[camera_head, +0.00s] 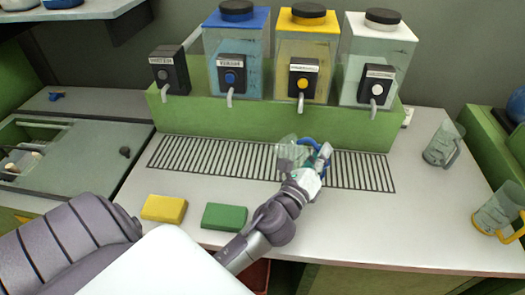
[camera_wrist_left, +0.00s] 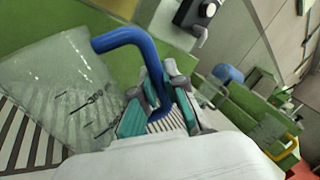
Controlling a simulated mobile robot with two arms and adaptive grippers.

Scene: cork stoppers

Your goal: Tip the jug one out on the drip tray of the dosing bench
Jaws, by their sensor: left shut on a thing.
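My left gripper (camera_head: 318,163) is shut on the blue handle of a clear jug (camera_head: 290,153). The jug is over the drip tray (camera_head: 215,158), a dark slatted grille in the white bench top. In the left wrist view the jug (camera_wrist_left: 65,95) shows clear walls with dark markings, and my teal fingertips (camera_wrist_left: 150,105) are around its blue handle. I cannot tell the jug's exact tilt, or whether it touches the grille. No liquid is plain to see in it. My right gripper is not in view.
Dispensers with blue (camera_head: 240,50), yellow (camera_head: 303,55) and white (camera_head: 378,60) tops stand behind the tray on a green base. A grey-handled jug (camera_head: 438,146) and a yellow-handled jug (camera_head: 494,208) are at right. Yellow (camera_head: 164,208) and green (camera_head: 224,217) blocks lie in front.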

